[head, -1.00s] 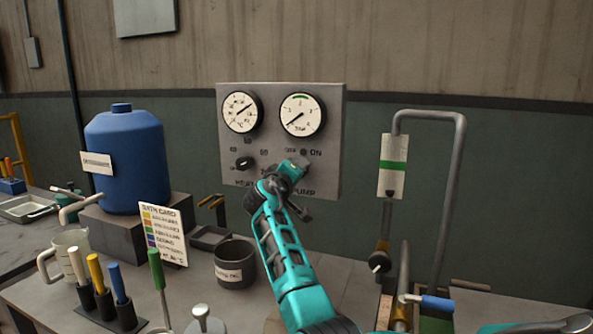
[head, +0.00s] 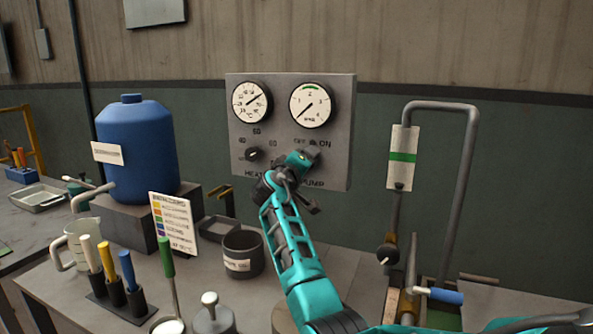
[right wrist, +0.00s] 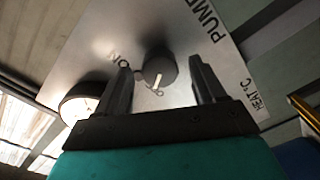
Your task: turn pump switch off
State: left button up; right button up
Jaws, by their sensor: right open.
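The grey control panel (head: 285,172) on the back wall carries the pump switch, a dark round knob with a white mark, clear in the right wrist view (right wrist: 160,68). In that view its mark points down toward small lettering below it, and ON is printed to its left. In the head view my right gripper (head: 304,160) covers most of the knob. In the right wrist view my right gripper (right wrist: 162,82) is open, one finger on each side of the knob, with gaps visible. My left gripper is not in view.
The heater knob (head: 254,154) is left of my right gripper, below two gauges. A blue tank (head: 137,150), a label card (head: 172,222), a dark pot (head: 243,255) and several coloured-handled tools stand on the bench at left. A bent pipe (head: 468,190) rises at right.

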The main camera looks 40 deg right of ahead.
jog(key=b+v, duration=0.1)
jog(key=v, duration=1.1)
jog(key=shift+a, duration=0.2)
jog(key=shift+s, duration=0.1)
